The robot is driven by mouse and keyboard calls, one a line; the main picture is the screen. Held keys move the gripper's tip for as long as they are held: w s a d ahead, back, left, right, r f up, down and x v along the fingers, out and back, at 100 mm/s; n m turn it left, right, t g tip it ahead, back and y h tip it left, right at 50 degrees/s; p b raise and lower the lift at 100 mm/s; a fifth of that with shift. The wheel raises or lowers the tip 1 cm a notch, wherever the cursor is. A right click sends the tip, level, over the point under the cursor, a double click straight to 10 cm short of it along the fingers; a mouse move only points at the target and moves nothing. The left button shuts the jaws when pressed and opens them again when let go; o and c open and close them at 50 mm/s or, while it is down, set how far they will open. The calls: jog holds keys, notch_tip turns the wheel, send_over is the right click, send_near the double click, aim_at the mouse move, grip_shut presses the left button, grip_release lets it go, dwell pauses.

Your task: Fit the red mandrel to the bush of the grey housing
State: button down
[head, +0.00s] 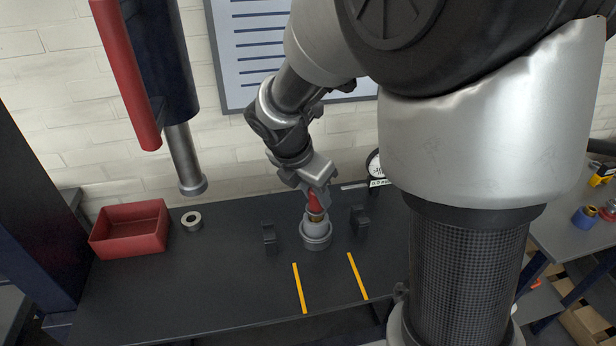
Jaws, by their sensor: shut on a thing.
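The grey housing (316,240) stands on the dark bench, a round stepped body with a wider base. The red mandrel (315,203) is upright right above it, with a brass-coloured band (317,217) at its lower end. My gripper (315,196) points down and is shut on the mandrel's upper part. The mandrel's lower end meets or overlaps the top of the housing in the head view. I cannot tell whether it is inside the bush or just above it. The bush itself is hidden.
Two dark blocks (269,235) (360,219) flank the housing. Two yellow strips (300,288) (357,276) mark the bench in front. A red bin (130,232), a grey ring (191,221) and a press ram (186,160) are at left. A dial gauge (374,164) stands behind. The front bench is clear.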

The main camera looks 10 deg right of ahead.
jog(key=shift+f, duration=0.25)
dwell(0.6)
jog(key=c, duration=1.4)
grip_release()
jog(key=shift+f, duration=0.1)
jog(key=shift+o, duration=0.2)
jog(key=p+v, duration=0.2)
jog(key=v, duration=1.5)
jog(key=shift+r, duration=0.3)
